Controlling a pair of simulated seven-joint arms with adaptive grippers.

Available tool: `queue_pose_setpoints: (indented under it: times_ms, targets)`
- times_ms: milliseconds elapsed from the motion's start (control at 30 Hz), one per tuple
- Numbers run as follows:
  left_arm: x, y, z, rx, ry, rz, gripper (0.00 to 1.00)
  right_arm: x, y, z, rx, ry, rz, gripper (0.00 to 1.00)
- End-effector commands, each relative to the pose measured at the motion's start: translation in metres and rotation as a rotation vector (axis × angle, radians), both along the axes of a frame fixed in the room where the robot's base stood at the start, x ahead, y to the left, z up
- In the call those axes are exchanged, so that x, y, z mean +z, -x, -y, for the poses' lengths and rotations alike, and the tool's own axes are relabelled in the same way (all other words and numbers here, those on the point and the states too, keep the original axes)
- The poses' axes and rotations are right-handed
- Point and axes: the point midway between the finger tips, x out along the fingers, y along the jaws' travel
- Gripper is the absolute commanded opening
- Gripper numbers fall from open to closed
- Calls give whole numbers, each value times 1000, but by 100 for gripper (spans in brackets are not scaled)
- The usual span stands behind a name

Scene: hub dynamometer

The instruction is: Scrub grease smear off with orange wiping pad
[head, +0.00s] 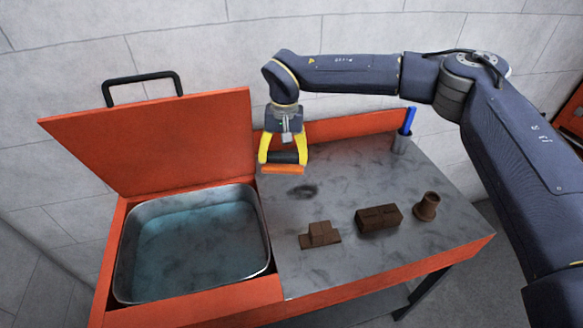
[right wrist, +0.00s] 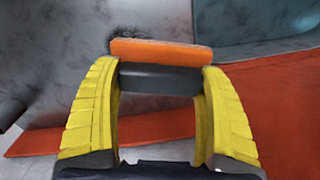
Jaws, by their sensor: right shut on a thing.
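The orange wiping pad (head: 283,169) has a dark grey grip (head: 284,157) on its top. My right gripper (head: 283,160) has yellow fingers and is shut on the grip, with the pad facing down. In the right wrist view the fingers stand at both ends of the grip (right wrist: 160,79), and the orange pad (right wrist: 160,54) lies beyond it. The dark grease smear (head: 303,191) is on the grey worktop, just in front of and slightly right of the pad. It shows in part in the right wrist view (right wrist: 128,32). The pad appears above the worktop, apart from the smear. My left gripper is not in view.
A basin of bluish liquid (head: 262,228) sits at the left under a raised red lid (head: 160,140). Brown parts stand at the front: a stepped block (head: 320,234), a rectangular block (head: 379,218) and a flanged cylinder (head: 427,206). A grey cup (head: 401,143) holds a blue item at the back right.

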Motion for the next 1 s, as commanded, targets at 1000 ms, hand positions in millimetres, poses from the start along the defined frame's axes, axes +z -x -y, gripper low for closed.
queue_pose_setpoints:
  times_ms: [1000]
  targets:
    - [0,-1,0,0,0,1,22,-50,-2,5,-22,42,34,50]
